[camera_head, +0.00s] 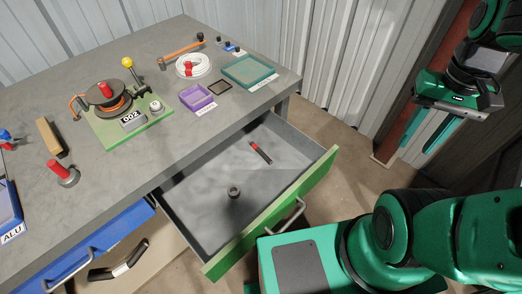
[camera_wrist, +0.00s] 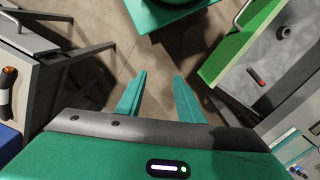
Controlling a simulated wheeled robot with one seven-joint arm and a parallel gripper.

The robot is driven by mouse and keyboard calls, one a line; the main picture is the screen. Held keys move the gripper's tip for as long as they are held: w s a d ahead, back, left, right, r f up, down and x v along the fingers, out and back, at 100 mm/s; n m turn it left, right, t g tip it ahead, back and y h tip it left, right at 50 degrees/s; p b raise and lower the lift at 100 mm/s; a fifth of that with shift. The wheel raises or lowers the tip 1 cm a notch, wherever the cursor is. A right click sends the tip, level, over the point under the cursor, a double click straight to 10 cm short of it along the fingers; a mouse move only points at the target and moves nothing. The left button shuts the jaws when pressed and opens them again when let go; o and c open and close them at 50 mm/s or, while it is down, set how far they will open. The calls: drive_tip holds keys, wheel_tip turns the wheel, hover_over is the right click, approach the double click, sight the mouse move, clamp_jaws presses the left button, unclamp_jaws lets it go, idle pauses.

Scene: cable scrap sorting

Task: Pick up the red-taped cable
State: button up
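A short dark cable with a red band (camera_head: 260,152) lies on the floor of the open green-fronted drawer (camera_head: 290,210), near its far right side. It also shows in the wrist view (camera_wrist: 256,76), at the right. My gripper (camera_head: 416,148) is at the upper right of the head view, well apart from the drawer and to its right. Its two green fingers are spread with nothing between them, as the wrist view (camera_wrist: 160,85) also shows.
A grey ring (camera_head: 234,192) lies in the same drawer. The table (camera_head: 70,95) above bears a white coil (camera_head: 194,66) with red on it, a purple tray (camera_head: 197,98), a teal tray (camera_head: 249,71) and a green fixture board (camera_head: 150,137). A white-banded black cable (camera_head: 118,268) lies lower left.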

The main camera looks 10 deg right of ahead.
drive_tip(key=w+a+f+n+h, duration=0.15)
drive_tip(key=w+a+n, duration=0.25)
drive_tip(key=w, duration=0.5)
drive_tip(key=n+y, duration=0.1)
drive_tip(key=n, duration=0.7)
hover_over(263, 153)
wheel_tip(263, 153, down, 12)
drive_tip(key=r, duration=0.1)
drive_tip(key=shift+f, duration=5.55)
clamp_jaws()
